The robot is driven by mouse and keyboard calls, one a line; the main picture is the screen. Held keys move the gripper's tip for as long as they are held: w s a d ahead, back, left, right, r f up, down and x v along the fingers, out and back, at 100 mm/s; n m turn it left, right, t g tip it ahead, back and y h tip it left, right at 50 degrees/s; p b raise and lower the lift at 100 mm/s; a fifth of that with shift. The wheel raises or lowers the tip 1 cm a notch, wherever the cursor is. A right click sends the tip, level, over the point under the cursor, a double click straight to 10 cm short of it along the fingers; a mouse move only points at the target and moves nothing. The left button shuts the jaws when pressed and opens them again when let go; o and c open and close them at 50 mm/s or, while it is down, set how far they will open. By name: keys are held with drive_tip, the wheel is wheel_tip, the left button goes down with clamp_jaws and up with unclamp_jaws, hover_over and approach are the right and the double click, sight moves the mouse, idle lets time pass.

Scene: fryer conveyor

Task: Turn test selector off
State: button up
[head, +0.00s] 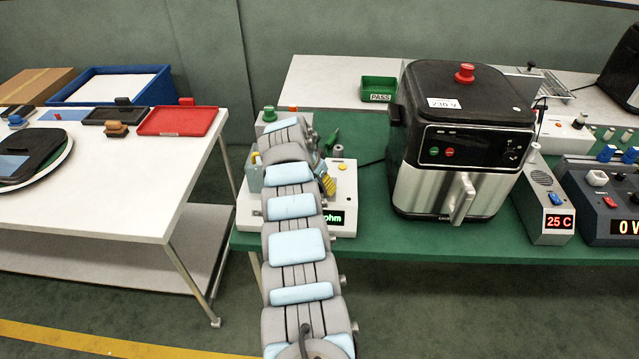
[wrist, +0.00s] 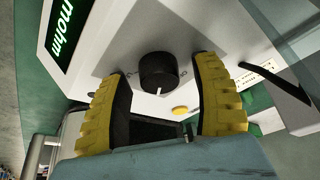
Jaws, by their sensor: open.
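The test selector looks to be the black round knob (wrist: 158,72) on the sloped face of a white tester (wrist: 100,45). Its white pointer mark faces the bottom of the wrist picture; the small labels beside it are too blurred to read. The tester's green display (wrist: 63,32) reads "mohm". In the head view the tester (head: 345,190) stands on the green bench, partly hidden behind my arm. My gripper (wrist: 164,72) is open, its yellow-padded fingers on either side of the knob with gaps visible. In the head view one yellow finger of my gripper (head: 327,182) shows above the tester.
A yellow button (wrist: 180,110) sits near the knob. An air fryer (head: 460,140) stands right of the tester, with a temperature unit (head: 547,205) and a voltage unit (head: 610,200) beyond. A green PASS bin (head: 379,88) is behind. A white table (head: 110,200) stands left.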

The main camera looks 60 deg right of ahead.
clamp_jaws()
drive_tip(key=shift+r+p, duration=0.2)
drive_tip(key=shift+p, duration=0.4)
drive_tip(key=shift+n+p, duration=0.4)
drive_tip(key=n+t+p, duration=0.1)
drive_tip(key=n+p, duration=0.1)
drive_tip(key=p, duration=0.1)
drive_tip(key=shift+r, duration=0.1)
drive_tip(key=n+t+p, duration=0.1)
drive_tip(key=n+p, duration=0.1)
drive_tip(key=p, duration=0.1)
drive_tip(key=shift+s+n, duration=0.1)
drive_tip(key=shift+n, duration=0.2)
drive_tip(key=n, duration=0.1)
drive_tip(key=n+t+p, duration=0.1)
drive_tip(key=n, duration=0.1)
drive_tip(key=shift+f+y+p, duration=0.3)
drive_tip(key=shift+n+t+y+b, duration=0.35)
drive_tip(key=shift+n+t, duration=0.35)
drive_tip(key=shift+n, duration=1.1)
